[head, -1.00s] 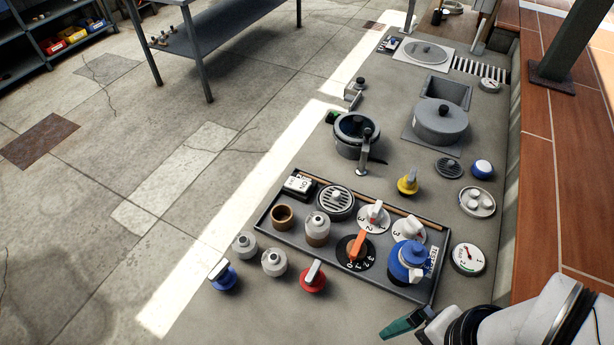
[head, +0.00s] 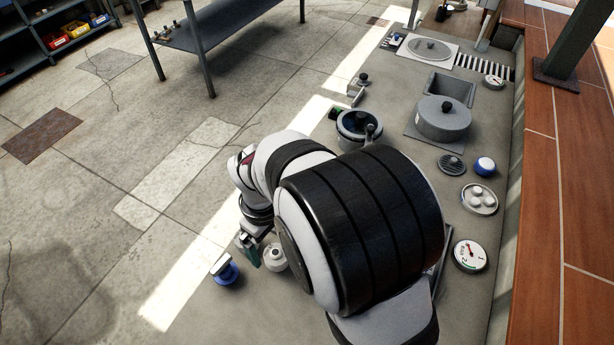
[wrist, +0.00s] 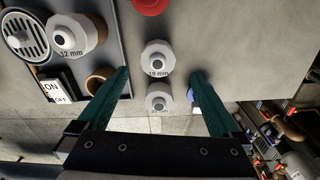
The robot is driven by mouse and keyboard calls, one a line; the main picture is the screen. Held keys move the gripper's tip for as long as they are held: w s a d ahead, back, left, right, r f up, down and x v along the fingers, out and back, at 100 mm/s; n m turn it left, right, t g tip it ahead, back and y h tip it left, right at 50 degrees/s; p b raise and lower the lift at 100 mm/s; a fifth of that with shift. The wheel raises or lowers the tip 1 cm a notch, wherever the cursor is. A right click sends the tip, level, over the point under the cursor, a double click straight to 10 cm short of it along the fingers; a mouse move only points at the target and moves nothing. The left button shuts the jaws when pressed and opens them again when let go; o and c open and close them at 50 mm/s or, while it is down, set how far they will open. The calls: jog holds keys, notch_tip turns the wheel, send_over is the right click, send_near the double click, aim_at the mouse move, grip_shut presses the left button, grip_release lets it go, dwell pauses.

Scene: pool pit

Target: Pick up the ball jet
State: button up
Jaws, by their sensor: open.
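Grey-white round jets with a dark central hole stand on the deck. One, marked "19 mm" (wrist: 158,58), lies between my fingertips in the wrist view; it shows in the head view (head: 274,260). A second jet (wrist: 159,96), its label unclear, stands beside it, also between the fingers, and is mostly hidden by my arm in the head view. A third, marked "12 mm" (wrist: 73,36), sits in the tray. I cannot tell which jet is the task's.
The dark tray (wrist: 117,45) lies left in the wrist view, with a brown cup (wrist: 101,79) close to the left finger. A red valve (wrist: 150,5) stands at the top. A blue-based valve (head: 226,270) is near the right finger. My arm hides most of the tray in the head view.

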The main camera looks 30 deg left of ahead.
aim_at(275, 254)
jog(key=f, duration=0.6)
jog(key=shift+w+f, duration=0.2)
jog(key=shift+f, duration=0.15)
jog(key=c, duration=1.4)
jog(key=shift+r, duration=0.1)
jog(key=r, duration=0.4)
jog(key=shift+w+d+r, duration=0.15)
jog(key=shift+d+r, duration=0.1)
jog(key=w+d+r, duration=0.1)
jog(key=d+r, duration=0.1)
jog(key=d, duration=0.1)
jog(key=w+d+r, duration=0.2)
jog(key=d, duration=0.2)
jog(key=w+d+r, duration=0.1)
jog(key=d+r, duration=0.1)
jog(key=d, duration=0.1)
jog(key=shift+w+d+r, duration=0.15)
jog(key=shift+d+r, duration=0.05)
jog(key=shift+r, duration=0.05)
